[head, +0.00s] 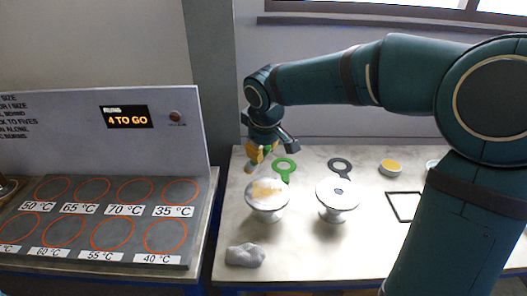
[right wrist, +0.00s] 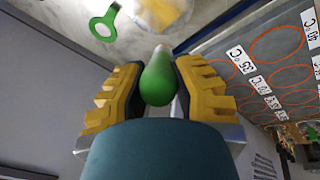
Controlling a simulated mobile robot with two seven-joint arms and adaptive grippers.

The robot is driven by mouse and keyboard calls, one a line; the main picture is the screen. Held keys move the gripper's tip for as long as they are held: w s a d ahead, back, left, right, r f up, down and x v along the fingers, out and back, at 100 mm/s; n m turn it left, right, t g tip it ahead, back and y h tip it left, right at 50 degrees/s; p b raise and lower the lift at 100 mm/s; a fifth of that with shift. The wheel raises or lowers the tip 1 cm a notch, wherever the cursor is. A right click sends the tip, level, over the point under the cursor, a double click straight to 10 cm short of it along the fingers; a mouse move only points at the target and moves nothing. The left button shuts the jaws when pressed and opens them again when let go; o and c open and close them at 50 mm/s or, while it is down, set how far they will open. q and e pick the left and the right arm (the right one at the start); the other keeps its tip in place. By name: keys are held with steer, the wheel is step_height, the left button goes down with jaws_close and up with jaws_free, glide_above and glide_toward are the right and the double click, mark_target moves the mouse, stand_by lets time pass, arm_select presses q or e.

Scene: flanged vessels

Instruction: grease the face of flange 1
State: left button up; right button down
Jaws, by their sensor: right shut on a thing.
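Two pale flanged vessels stand on the right-hand table. The left vessel (head: 268,205) has a yellowish patch on its upward face, which also shows at the top of the right wrist view (right wrist: 172,14). The right vessel (head: 337,197) has a pale face with a small dark centre. I see no number on either one. My right gripper (head: 262,154) is shut on a green-handled tool (right wrist: 158,80), held just above and behind the left vessel. A small bowl of yellow stuff (head: 391,167) stands behind to the right. My left gripper is out of view.
A green ring with a tab (head: 284,168) and a dark one (head: 340,168) lie behind the vessels. A grey crumpled cloth (head: 245,255) lies at the front left. A black square frame (head: 403,207) lies right. The panel (head: 126,117) reads "4 TO GO" above temperature-marked circles.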

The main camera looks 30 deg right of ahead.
steer(key=shift+r+p, duration=0.7)
steer(key=shift+r, duration=0.55)
steer(key=shift+s+a+r+b, duration=0.1)
steer(key=shift+s+b, duration=0.05)
steer(key=shift+b, duration=0.25)
steer(key=s+a+r+b, duration=0.2)
steer(key=s+r+b, duration=0.1)
steer(key=r+b, duration=0.1)
step_height(320, 180, down, 5)
steer(key=b, duration=0.4)
steer(key=shift+s+d, duration=0.1)
steer(key=shift+s, duration=0.05)
